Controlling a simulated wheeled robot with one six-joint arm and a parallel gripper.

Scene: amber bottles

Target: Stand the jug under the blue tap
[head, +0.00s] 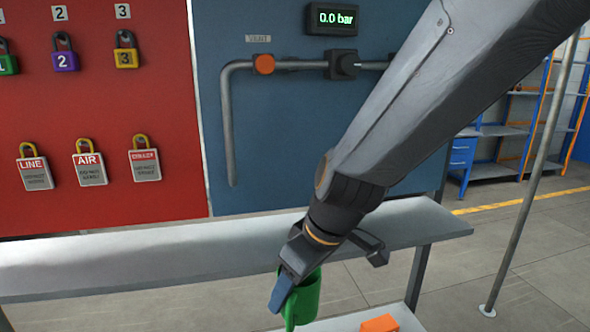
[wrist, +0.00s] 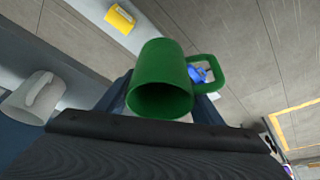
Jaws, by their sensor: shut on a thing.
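A green jug (head: 307,298) with a handle is held in my gripper (head: 296,284), low in front of the grey bench. In the wrist view the green jug (wrist: 162,85) sits between the fingers, its open mouth towards the camera and its handle to the right. The gripper is shut on it. A small bright blue thing (wrist: 198,74) shows through the handle loop; I cannot tell whether it is a tap. No blue tap is clearly seen in the head view.
A grey bench (head: 150,252) runs below a red padlock board (head: 95,195) and a blue panel (head: 280,160) with pipes. An orange block (head: 380,323) lies on a low pale surface. A whitish jug (wrist: 35,97) and a yellow thing (wrist: 120,18) show in the wrist view.

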